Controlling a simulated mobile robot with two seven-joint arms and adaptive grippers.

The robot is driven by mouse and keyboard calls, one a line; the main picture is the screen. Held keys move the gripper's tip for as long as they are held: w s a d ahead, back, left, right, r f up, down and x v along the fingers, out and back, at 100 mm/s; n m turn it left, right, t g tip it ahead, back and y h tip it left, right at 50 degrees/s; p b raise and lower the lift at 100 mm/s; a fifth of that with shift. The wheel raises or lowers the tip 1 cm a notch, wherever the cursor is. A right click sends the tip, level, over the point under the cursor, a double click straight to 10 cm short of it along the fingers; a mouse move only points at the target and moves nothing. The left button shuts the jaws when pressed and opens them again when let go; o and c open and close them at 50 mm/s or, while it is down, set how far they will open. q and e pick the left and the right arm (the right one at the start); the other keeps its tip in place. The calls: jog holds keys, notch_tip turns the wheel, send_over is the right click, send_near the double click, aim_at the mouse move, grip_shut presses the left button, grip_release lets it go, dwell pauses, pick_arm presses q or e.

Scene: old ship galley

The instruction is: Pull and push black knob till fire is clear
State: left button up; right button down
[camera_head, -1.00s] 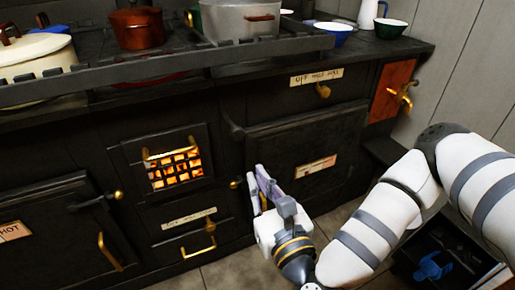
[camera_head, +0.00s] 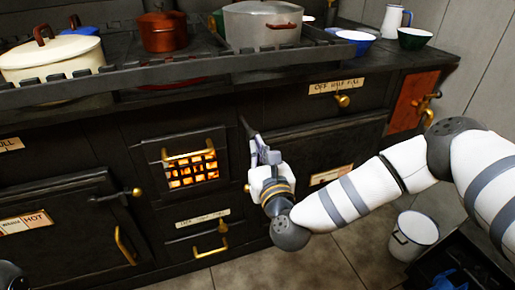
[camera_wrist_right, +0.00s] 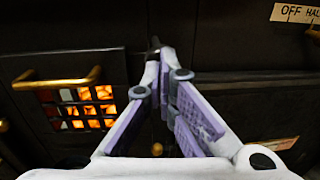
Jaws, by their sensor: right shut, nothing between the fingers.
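The black knob (camera_head: 244,125) sticks out from the stove front, up and right of the fire grate; its tip also shows in the right wrist view (camera_wrist_right: 155,43). My right gripper (camera_head: 256,142) is just below the knob, fingertips pointing up toward it. It is shut and empty; in the right wrist view its fingertips (camera_wrist_right: 166,62) appear close to the knob, but I cannot tell whether they touch it. The fire (camera_head: 192,172) glows bright orange behind a barred opening left of the gripper, and it also shows in the right wrist view (camera_wrist_right: 78,107). My left gripper is not visible.
Pots, including a red one (camera_head: 162,32) and a grey one (camera_head: 263,25), stand on the stove top. A brass rail (camera_head: 190,155) crosses above the fire opening. A white bucket (camera_head: 413,236) stands on the floor at right.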

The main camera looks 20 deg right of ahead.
aim_at(248, 129)
jog(key=w+b, duration=0.1)
jog(key=w, duration=0.1)
jog(key=w+b, duration=0.4)
jog(key=w, duration=0.1)
jog(key=shift+a+f, duration=0.1)
jog(key=shift+f, duration=0.25)
jog(key=shift+w+r, duration=0.2)
jog(key=shift+r, duration=0.05)
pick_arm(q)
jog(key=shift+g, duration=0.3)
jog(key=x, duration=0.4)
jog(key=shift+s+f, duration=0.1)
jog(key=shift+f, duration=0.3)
pick_arm(e)
jog(key=shift+r, duration=0.3)
